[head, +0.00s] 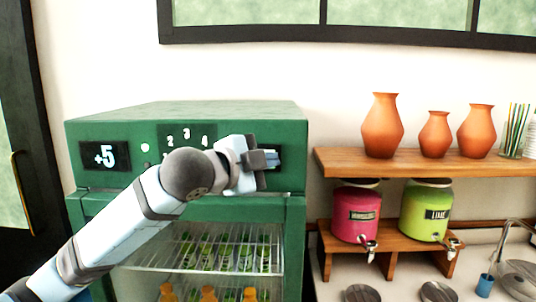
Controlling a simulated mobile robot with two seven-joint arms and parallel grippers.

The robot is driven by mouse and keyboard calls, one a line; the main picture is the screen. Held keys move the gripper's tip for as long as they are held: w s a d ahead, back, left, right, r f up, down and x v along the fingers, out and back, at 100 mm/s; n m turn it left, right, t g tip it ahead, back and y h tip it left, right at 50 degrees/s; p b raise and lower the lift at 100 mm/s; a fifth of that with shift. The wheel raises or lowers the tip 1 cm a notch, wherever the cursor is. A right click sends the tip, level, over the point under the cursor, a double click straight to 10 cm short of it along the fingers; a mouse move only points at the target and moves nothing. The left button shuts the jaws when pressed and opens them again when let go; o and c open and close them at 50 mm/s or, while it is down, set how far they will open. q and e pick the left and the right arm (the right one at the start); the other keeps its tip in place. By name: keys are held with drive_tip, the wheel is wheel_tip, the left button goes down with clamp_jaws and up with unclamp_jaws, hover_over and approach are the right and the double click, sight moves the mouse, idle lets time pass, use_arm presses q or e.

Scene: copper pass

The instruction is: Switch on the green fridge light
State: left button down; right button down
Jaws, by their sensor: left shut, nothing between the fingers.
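The green fridge (150,114) stands at the left of the head view, with bottles on wire shelves showing in its lower part. My left gripper (270,159) is shut and empty, at the right part of the top panel. The gripper hides what lies behind it there, so I cannot tell whether it touches the panel or a switch. My right gripper is not in view.
A wooden shelf (420,164) with orange vases (382,127) is on the wall to the right. Below it, a pink dispenser (356,212) and a lime dispenser (428,210) stand on a wooden stand (388,248). A dark door frame is at far left.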

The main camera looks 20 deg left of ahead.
use_arm(q)
drive_tip(key=shift+w+r, duration=0.1)
drive_tip(key=shift+w+a+p, duration=0.15)
drive_tip(key=shift+w+p, duration=0.15)
drive_tip(key=shift+p, duration=0.1)
drive_tip(key=shift+w+a+p, duration=0.1)
drive_tip(key=shift+w+p, duration=0.2)
drive_tip(key=shift+w, duration=0.1)
idle(0.8)
drive_tip(key=shift+s, duration=0.15)
drive_tip(key=shift+s+d, duration=0.25)
drive_tip(key=shift+s, duration=0.45)
drive_tip(key=shift+s, duration=0.1)
drive_tip(key=shift+s+d+f+p, duration=0.1)
drive_tip(key=shift+s+d+f, duration=0.1)
drive_tip(key=shift+s, duration=0.55)
drive_tip(key=shift+s+d+f+p, duration=0.15)
drive_tip(key=shift+s+d, duration=0.1)
drive_tip(key=shift+s, duration=0.5)
drive_tip(key=shift+s+d+f+p, duration=0.1)
drive_tip(key=shift+s+d+f, duration=0.1)
drive_tip(key=shift+s, duration=0.55)
